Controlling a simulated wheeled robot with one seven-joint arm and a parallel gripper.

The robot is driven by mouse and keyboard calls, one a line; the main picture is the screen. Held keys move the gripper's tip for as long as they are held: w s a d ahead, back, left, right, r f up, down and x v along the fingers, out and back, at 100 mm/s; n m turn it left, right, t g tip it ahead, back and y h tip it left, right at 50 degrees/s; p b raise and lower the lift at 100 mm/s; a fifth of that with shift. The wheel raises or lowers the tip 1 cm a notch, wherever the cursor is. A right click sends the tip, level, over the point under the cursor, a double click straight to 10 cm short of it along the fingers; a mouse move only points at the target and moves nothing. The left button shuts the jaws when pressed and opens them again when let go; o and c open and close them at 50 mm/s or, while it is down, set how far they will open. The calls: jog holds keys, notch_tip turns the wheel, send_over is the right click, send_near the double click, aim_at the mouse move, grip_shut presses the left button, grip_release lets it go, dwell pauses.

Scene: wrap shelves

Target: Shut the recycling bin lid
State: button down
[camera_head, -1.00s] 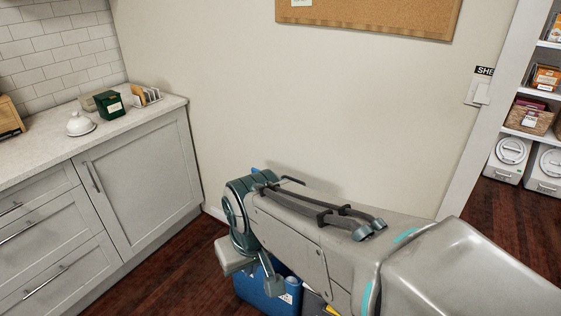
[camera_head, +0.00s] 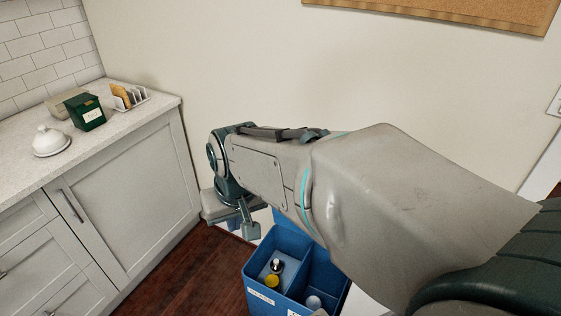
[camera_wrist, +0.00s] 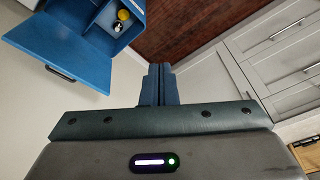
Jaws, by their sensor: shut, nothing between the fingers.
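The blue recycling bin (camera_head: 262,292) stands on the floor by the wall, partly hidden behind my arm in the head view. Its top is open, with a divider and a few small items inside, one with a yellow top. In the wrist view the bin (camera_wrist: 125,40) is at the upper left. Its lid (camera_wrist: 62,42) is swung open and has a dark bar handle (camera_wrist: 60,74). My gripper (camera_wrist: 159,68) is shut and empty, with its fingertips to the right of the lid and apart from it in the picture.
Grey cabinets (camera_head: 130,210) with a pale worktop (camera_head: 110,124) stand on the left. The worktop holds a white domed dish (camera_head: 51,142), a green box (camera_head: 86,112) and a rack with toast (camera_head: 128,97). Bare wood floor (camera_head: 205,270) lies between cabinets and bin.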

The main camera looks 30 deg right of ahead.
jog(key=w+d+f+m+b, duration=0.2)
jog(key=w+d+f+m, duration=0.1)
jog(key=w+d, duration=0.6)
jog(key=w+d+f+m+b, duration=0.1)
jog(key=w+d+f+m, duration=0.25)
jog(key=w+d, duration=0.5)
jog(key=w+d+f+m+h+b, duration=0.1)
jog(key=d+f+m, duration=0.1)
jog(key=d+f, duration=0.5)
jog(key=d+f+m+g+h+b, duration=0.1)
jog(key=d+f, duration=0.1)
jog(key=d, duration=0.8)
jog(key=w+d+f+m+h+b, duration=0.1)
jog(key=d+f+m, duration=0.1)
jog(key=d+f, duration=0.5)
jog(key=s+x, duration=0.1)
jog(key=x, duration=0.6)
jog(key=shift+s+f, duration=0.4)
jog(key=shift+s, duration=0.05)
jog(key=shift+a+n, duration=0.1)
jog(key=shift+n, duration=0.15)
